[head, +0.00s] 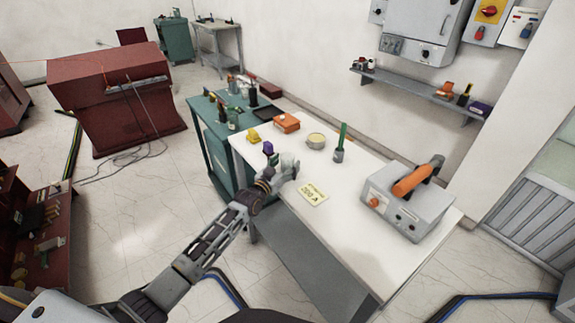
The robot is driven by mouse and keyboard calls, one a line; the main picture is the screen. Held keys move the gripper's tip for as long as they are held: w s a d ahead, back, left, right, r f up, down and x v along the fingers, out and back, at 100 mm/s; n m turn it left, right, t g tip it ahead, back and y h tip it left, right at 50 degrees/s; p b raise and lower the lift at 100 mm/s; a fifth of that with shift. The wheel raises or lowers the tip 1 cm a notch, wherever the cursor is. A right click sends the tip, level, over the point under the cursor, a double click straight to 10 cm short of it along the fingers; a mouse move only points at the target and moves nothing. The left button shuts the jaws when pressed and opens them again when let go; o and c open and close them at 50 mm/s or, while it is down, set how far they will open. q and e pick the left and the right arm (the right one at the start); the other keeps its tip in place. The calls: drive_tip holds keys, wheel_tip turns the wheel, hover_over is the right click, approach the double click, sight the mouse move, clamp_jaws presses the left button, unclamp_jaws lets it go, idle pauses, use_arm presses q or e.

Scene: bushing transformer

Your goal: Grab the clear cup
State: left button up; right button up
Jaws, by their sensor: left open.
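My left gripper (287,168) reaches in over the left edge of the white worktable (365,235); its jaws are open. I cannot clearly pick out a clear cup; anything between or behind the fingers is too small to tell. A round, pale yellowish object (316,141) sits beyond the gripper, apart from it. A small grey holder (338,157) with a green upright item stands to its right. A purple object (268,148) shows just behind the gripper. My right gripper is not in view.
A yellow label card (312,193) lies right of the gripper. An orange box (286,123) and a yellow item (253,136) lie at the back. A grey device with an orange handle (408,200) stands at the right. The table's front middle is clear.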

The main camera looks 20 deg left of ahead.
use_arm(q)
drive_tip(key=shift+x, duration=0.8)
drive_tip(key=c, duration=1.1)
drive_tip(key=shift+r, duration=5)
